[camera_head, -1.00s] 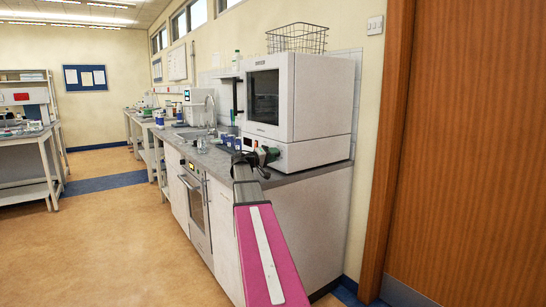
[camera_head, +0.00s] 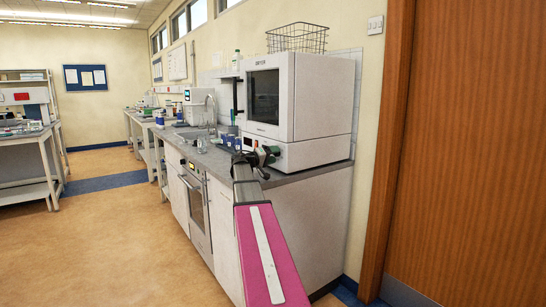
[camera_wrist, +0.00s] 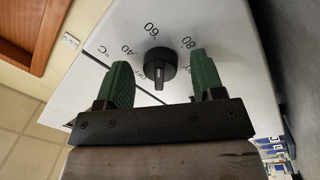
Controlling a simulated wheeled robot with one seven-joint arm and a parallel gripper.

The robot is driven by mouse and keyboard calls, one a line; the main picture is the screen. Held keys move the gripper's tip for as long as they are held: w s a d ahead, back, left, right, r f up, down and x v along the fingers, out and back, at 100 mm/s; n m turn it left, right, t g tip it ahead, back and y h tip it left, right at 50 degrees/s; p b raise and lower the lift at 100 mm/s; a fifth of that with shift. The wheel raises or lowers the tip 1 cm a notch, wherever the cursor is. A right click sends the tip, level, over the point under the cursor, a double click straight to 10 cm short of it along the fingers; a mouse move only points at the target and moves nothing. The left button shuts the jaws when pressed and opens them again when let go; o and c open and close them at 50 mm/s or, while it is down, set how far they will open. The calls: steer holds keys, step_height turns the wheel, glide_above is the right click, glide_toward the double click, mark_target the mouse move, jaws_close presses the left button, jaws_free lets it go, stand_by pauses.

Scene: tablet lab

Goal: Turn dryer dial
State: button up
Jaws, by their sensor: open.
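The dryer (camera_head: 318,100) is a white cabinet with a dark window, standing on the grey counter in the head view. Its black dial (camera_wrist: 160,66) shows in the wrist view on the white panel, with the numbers 40, 60 and 80 around it. My gripper (camera_wrist: 160,80) is open, with one green finger to each side of the dial and the dial in the gap. I cannot tell whether either finger touches it. In the head view my gripper (camera_head: 264,157) is at the dryer's lower front panel, and the arm hides part of that panel.
A wire basket (camera_head: 298,38) sits on top of the dryer. Blue-tinted beakers (camera_head: 229,140) stand on the counter (camera_head: 205,160) to the left of my gripper. An oven (camera_head: 196,200) is below the counter. A wooden door (camera_head: 470,140) is at the right. The floor at left is clear.

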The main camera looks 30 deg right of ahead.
steer(key=a, duration=1)
steer(key=shift+s+a+f, duration=0.15)
steer(key=shift+a+f, duration=0.15)
steer(key=shift+a, duration=0.1)
